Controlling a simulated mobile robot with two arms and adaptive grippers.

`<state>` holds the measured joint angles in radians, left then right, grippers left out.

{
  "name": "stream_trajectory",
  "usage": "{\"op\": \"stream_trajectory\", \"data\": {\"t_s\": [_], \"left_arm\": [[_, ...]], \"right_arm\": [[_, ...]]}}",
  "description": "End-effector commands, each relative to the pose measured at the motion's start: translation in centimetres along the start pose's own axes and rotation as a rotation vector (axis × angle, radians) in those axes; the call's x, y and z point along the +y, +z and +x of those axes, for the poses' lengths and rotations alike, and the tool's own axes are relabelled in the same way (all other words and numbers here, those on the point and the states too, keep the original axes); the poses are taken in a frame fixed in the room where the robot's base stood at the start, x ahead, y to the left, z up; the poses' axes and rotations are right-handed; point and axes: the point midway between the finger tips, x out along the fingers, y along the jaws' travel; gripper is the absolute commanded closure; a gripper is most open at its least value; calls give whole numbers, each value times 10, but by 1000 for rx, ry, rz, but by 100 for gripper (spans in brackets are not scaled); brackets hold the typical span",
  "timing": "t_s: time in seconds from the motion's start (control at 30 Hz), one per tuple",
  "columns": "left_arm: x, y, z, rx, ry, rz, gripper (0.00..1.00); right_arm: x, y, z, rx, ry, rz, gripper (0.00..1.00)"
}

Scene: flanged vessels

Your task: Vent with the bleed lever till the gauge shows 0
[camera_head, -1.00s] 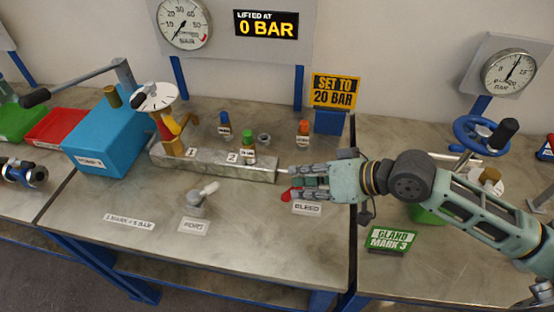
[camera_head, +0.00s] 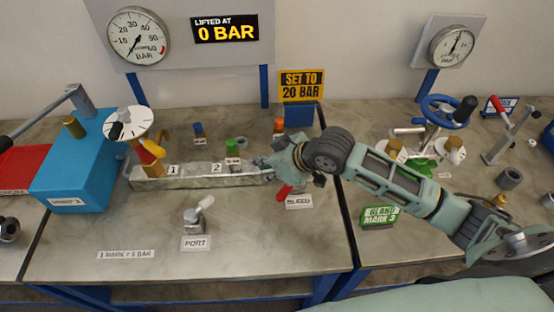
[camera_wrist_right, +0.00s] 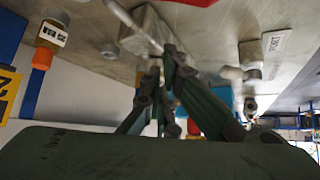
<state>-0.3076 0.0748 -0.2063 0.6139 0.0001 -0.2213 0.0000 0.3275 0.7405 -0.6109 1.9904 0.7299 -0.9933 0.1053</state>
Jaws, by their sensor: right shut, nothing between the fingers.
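The bleed lever's red handle (camera_head: 284,191) shows just below my right gripper, beside the BLEED label (camera_head: 299,202); its pivot is hidden. The red handle also shows at the top edge of the right wrist view (camera_wrist_right: 187,2). My right gripper (camera_head: 266,166) is shut and empty at the right end of the metal block (camera_head: 200,175). In the wrist view its fingers (camera_wrist_right: 166,60) are close to a thin metal rod; I cannot tell whether they touch it. The round gauge (camera_head: 138,38) has its needle at the lower left, near the low end. My left gripper is not in view.
A display (camera_head: 225,29) reads "LIFTED AT 0 BAR". A yellow sign (camera_head: 301,85) reads "SET TO 20 BAR". A port fitting with a light handle (camera_head: 196,217) stands in front of the block. A blue box (camera_head: 78,165) is at left. The front bench is mostly clear.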

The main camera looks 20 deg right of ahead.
Motion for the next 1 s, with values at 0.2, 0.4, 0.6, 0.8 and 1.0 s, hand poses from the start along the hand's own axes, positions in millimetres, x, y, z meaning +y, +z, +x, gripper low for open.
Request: {"op": "stream_trajectory", "data": {"t_s": [0.2,0.4,0.6,0.8,1.0], "left_arm": [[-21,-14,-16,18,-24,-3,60],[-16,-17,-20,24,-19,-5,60],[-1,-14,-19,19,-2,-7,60],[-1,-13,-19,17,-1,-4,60],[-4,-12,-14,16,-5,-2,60]], "right_arm": [[0,24,-11,-5,1,0,100],[0,34,-16,-2,0,-1,100],[0,36,-16,0,0,-1,100],[0,36,-16,0,0,-1,100],[7,31,-11,1,-17,-19,100]]}}
